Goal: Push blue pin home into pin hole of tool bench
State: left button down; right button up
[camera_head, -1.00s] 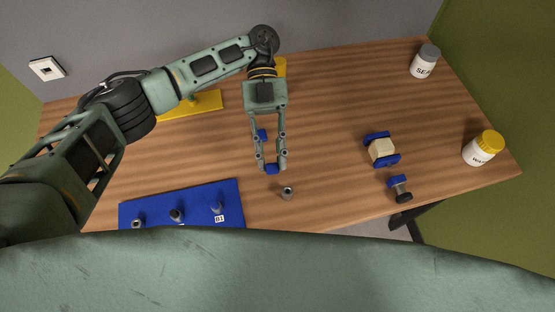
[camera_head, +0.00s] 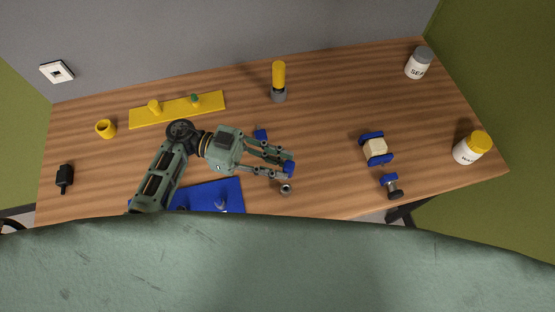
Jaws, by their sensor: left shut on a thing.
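My left gripper (camera_head: 284,169) comes in from the left and is shut on the blue pin (camera_head: 289,168), which shows as a small blue block at the fingertips. The fingers hide part of the pin, so its lower end cannot be made out. A small grey round socket with a dark opening (camera_head: 286,188), which looks like the pin hole, is on the wooden tool bench (camera_head: 340,100) just below the pin in the picture. Whether pin and socket touch cannot be told. My right gripper is not in view.
A small blue block (camera_head: 261,134) lies behind the fingers. A blue board (camera_head: 232,190) with posts is near the front edge. A yellow-handled tool (camera_head: 279,78) stands behind, and a clamped cream block (camera_head: 376,149) sits right. The bench between them is clear.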

pick_arm(q)
jog(key=shift+f, duration=0.15)
jog(key=shift+a, duration=0.1)
notch_tip(320, 180, down, 6)
jog(key=b, duration=0.4)
dwell(0.3)
dwell(1.0)
dwell(0.3)
jog(key=shift+f+b, duration=0.4)
jog(key=shift+r, duration=0.1)
